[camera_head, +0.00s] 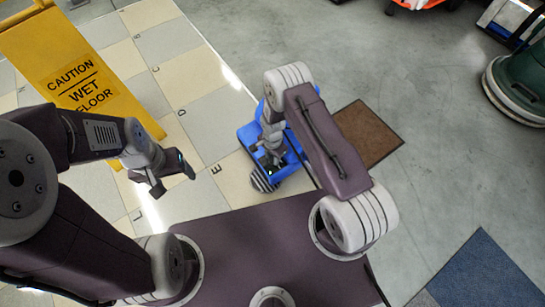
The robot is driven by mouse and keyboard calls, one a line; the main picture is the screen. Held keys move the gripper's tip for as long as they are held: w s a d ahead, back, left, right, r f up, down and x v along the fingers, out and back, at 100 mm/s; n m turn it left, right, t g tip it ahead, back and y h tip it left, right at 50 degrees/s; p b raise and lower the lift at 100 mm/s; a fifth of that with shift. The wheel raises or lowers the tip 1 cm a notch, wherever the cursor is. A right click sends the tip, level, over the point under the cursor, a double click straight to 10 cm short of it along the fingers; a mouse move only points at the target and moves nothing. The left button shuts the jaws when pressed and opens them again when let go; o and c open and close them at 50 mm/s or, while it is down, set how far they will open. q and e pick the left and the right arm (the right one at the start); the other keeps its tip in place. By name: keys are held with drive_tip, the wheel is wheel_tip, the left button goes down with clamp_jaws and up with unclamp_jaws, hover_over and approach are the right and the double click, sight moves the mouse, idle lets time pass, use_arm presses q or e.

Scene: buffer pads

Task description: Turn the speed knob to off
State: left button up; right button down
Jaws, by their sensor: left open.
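A blue machine (290,163) stands on the floor just beyond my base, partly covered by my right arm. No speed knob can be made out on it; it may be hidden behind the arm or too small to tell. My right gripper (271,162) points down over the top of the blue machine. Its fingers are dark and small there, so I cannot tell whether they are open or touch anything. My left gripper (174,180) is open and empty, to the left of the blue machine and apart from it.
A yellow wet floor sign (75,65) stands at the left, close behind my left arm. A brown mat (367,133) lies right of the blue machine, a blue mat (485,275) at lower right. A green machine (520,80) stands at the right edge. Grey floor between is clear.

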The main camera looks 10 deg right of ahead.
drive_tip(key=n+p, duration=0.2)
drive_tip(key=n, duration=0.1)
drive_tip(key=shift+r+n, duration=0.1)
drive_tip(key=shift+n, duration=0.2)
drive_tip(key=n+p, duration=0.2)
drive_tip(key=n, duration=0.3)
drive_tip(key=shift+n, duration=0.3)
drive_tip(key=n+p, duration=0.1)
drive_tip(key=n, duration=0.9)
drive_tip(key=shift+n+p, duration=0.3)
drive_tip(key=c, duration=1.1)
unclamp_jaws()
drive_tip(key=shift+o, duration=0.2)
